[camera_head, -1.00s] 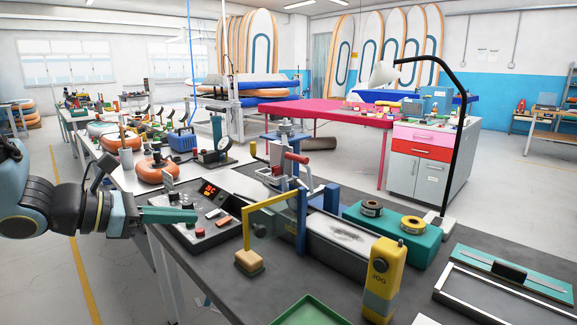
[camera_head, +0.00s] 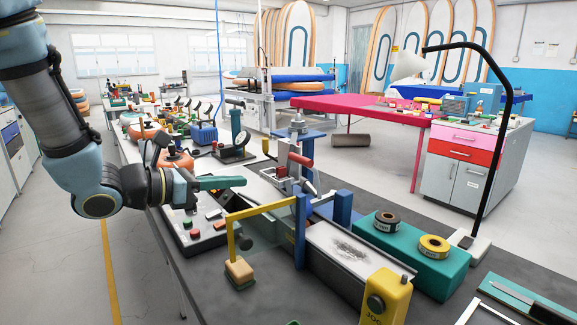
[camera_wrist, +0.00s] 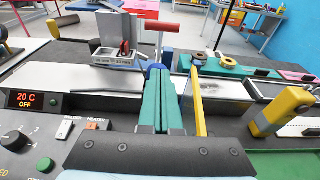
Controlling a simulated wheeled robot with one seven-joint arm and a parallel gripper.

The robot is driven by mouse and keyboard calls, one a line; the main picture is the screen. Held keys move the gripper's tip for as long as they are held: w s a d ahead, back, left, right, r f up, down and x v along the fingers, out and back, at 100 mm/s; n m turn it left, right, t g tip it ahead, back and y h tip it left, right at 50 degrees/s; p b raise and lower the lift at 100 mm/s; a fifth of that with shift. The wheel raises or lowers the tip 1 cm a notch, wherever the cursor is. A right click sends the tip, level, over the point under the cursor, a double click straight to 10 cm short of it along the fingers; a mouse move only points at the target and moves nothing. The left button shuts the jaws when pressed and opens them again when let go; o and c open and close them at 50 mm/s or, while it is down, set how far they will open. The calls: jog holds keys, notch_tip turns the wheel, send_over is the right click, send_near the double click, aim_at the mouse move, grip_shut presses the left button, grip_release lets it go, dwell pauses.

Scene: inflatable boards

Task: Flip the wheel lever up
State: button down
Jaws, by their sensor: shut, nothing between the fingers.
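A lever with a red grip (camera_head: 300,160) sticks out from a grey metal head on the bench machine. I cannot tell for sure that this is the wheel lever. My gripper (camera_head: 242,181) has green fingers, shut and empty. It is left of the red-gripped lever and above the control box, apart from the lever. In the wrist view the shut fingers (camera_wrist: 156,72) point forward, below the grip. The lever's pivot is partly hidden.
A yellow bar frame (camera_head: 262,210) and blue posts (camera_head: 301,232) stand close to the right of my gripper. The control box (camera_wrist: 35,130) reads 20 C OFF. A yellow JOG pendant (camera_head: 385,297) and a teal block with rolls (camera_head: 440,270) lie farther right.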

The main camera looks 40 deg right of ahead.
jog(key=shift+d, duration=0.1)
jog(key=d+p, duration=0.4)
jog(key=d, duration=0.9)
jog(key=shift+s+r, duration=0.15)
jog(key=shift+s, duration=0.25)
jog(key=shift+r, duration=0.1)
